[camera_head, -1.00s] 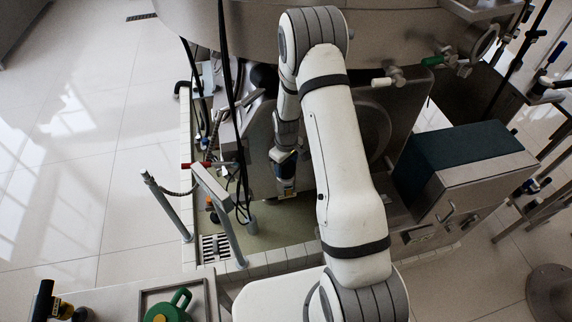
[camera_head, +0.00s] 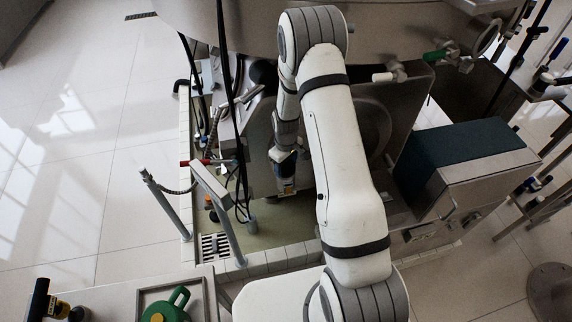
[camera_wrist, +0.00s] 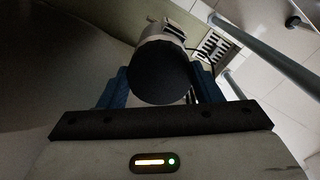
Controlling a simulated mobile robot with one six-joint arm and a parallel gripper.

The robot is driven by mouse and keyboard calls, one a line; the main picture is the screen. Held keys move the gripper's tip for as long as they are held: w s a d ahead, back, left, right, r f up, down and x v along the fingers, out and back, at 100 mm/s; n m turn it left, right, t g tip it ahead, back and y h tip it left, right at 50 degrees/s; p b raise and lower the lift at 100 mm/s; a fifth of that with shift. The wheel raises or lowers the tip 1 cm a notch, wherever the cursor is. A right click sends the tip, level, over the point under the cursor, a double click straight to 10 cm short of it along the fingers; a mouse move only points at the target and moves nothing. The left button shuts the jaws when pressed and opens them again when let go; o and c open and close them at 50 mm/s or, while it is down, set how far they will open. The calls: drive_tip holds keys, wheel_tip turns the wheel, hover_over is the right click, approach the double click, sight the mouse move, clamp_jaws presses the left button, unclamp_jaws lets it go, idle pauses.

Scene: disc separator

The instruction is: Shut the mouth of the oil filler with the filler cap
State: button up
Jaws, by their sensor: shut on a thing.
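My gripper (camera_head: 286,186) reaches down into the space beside the machine in the head view, low over the greenish floor of the pit. In the wrist view its blue fingers (camera_wrist: 160,88) are shut on a dark round cap (camera_wrist: 160,72), which looks like the filler cap. The cap's broad dark face is toward the camera. A pale grey cylindrical part (camera_wrist: 163,36) shows just beyond the cap. I cannot tell whether it is the oil filler or whether the cap touches it. The filler's mouth is not visible, and in the head view the cap cannot be made out.
A grey rail (camera_head: 217,197) and hanging black cables (camera_head: 239,120) stand left of my gripper. A floor grate (camera_head: 213,246) lies near the rail. The machine's steel body is close on the right.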

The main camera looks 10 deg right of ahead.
drive_tip(key=shift+f, duration=0.2)
drive_tip(key=shift+b, duration=0.35)
drive_tip(key=shift+f+n+b, duration=0.1)
drive_tip(key=shift+n+b, duration=0.2)
drive_tip(key=shift+n, duration=0.3)
drive_tip(key=n+b, duration=0.2)
drive_tip(key=n, duration=0.2)
drive_tip(key=shift+w+d+n, duration=0.1)
drive_tip(key=shift+n, duration=0.3)
drive_tip(key=n+b, duration=0.1)
drive_tip(key=n, duration=0.4)
drive_tip(key=shift+b, duration=0.3)
drive_tip(key=shift+n+b, duration=0.3)
drive_tip(key=shift+n, duration=1)
drive_tip(key=o, duration=0.6)
drive_tip(key=c, duration=0.9)
